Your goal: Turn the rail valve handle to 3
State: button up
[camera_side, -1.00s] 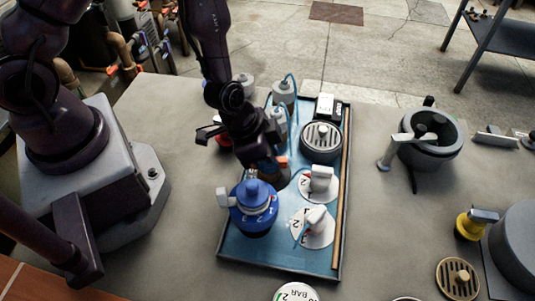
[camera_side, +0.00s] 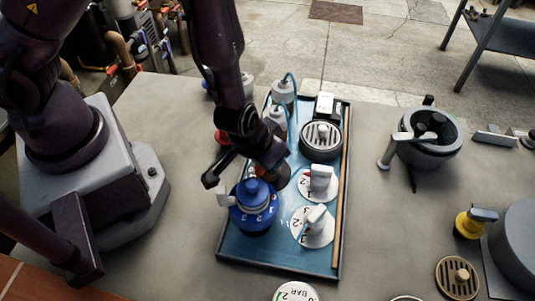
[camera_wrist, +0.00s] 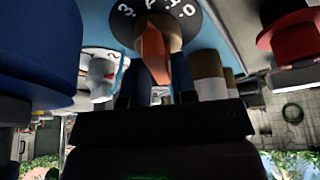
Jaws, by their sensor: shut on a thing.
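A dark round dial (camera_wrist: 185,22) with white numbers along its rim shows upside down at the top of the wrist view. A 3 is at its left and a 0 at its right. A valve handle with an orange pointer (camera_wrist: 155,55) stands in front of it, its tip toward the marks between 3 and 1; the exact number is unclear. My gripper (camera_wrist: 156,88) is shut on this handle. In the side view my gripper (camera_side: 268,174) is just behind the blue valve, tilted, and hides most of the handle and dial.
The blue numbered valve (camera_side: 253,207) stands close in front of my gripper. A round grey drain (camera_side: 320,140) and bottles (camera_side: 283,92) are behind. A red knob (camera_wrist: 292,28) is nearby.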

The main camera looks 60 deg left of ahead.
jog(key=shift+n, duration=0.4)
jog(key=o, duration=0.8)
jog(key=shift+c, duration=0.2)
jog(key=v, duration=1.3)
jog(key=shift+w+d, duration=0.1)
